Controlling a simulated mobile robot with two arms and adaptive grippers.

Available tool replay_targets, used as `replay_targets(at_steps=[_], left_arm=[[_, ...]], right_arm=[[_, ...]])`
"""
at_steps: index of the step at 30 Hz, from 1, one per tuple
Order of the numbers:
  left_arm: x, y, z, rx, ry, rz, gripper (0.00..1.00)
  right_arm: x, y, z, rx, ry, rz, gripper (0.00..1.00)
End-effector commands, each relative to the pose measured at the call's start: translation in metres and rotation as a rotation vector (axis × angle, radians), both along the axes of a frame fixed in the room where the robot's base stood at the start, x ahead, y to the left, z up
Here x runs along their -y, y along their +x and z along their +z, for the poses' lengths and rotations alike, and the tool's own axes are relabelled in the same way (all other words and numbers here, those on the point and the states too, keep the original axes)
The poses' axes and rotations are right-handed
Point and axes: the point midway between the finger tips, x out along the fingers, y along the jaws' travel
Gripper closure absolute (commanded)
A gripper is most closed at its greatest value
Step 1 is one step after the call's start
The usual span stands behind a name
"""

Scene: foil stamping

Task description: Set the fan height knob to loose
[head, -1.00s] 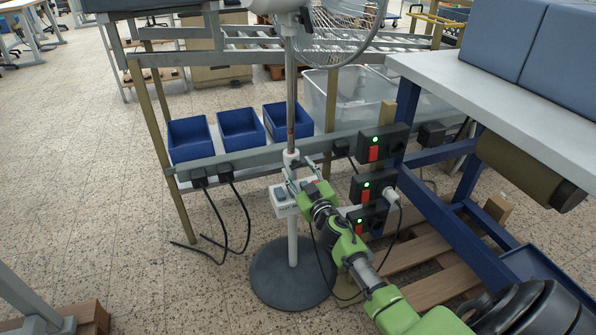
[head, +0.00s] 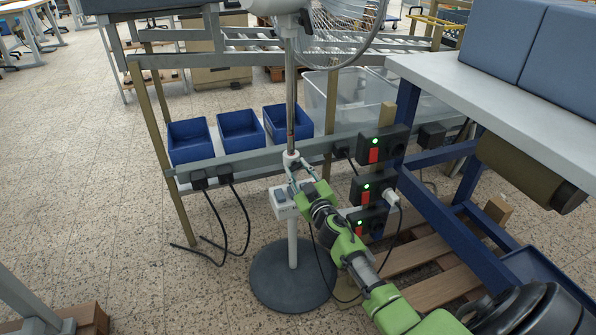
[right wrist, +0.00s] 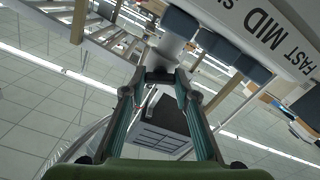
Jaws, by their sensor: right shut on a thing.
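The standing fan (head: 292,80) has a thin pole with a white collar (head: 291,157) on it, above a control box (head: 283,203). My right gripper (head: 297,168) reaches up from the lower right to the collar. In the right wrist view its fingers converge and are shut on the small dark fan height knob (right wrist: 160,75) beside the pale pole part (right wrist: 171,48). The fingertips partly hide the knob, so I cannot tell its turn. My left gripper is not in view.
The control box's blue buttons (right wrist: 215,43) and its panel marked FAST and MID (right wrist: 270,35) are close to the right fingers. Power sockets (head: 374,188) and a white-topped table (head: 500,95) stand to the right.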

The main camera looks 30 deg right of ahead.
Motion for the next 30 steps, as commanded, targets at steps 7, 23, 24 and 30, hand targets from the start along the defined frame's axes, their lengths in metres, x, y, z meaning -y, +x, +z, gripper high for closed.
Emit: replay_targets(at_steps=[7, 23, 24, 30], left_arm=[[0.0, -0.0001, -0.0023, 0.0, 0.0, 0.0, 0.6], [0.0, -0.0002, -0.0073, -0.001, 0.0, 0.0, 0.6], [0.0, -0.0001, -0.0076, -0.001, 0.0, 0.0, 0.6], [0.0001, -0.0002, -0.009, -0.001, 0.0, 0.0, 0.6]], right_arm=[[0.0, -0.0003, -0.001, -0.039, -0.16, 0.0, 0.94], [-0.0003, -0.0003, -0.0011, -0.156, -0.646, 0.001, 0.94], [-0.0002, -0.0004, -0.0011, -0.164, -0.682, 0.001, 0.94], [-0.0003, -0.0003, -0.0013, -0.206, -0.855, 0.002, 0.94]])
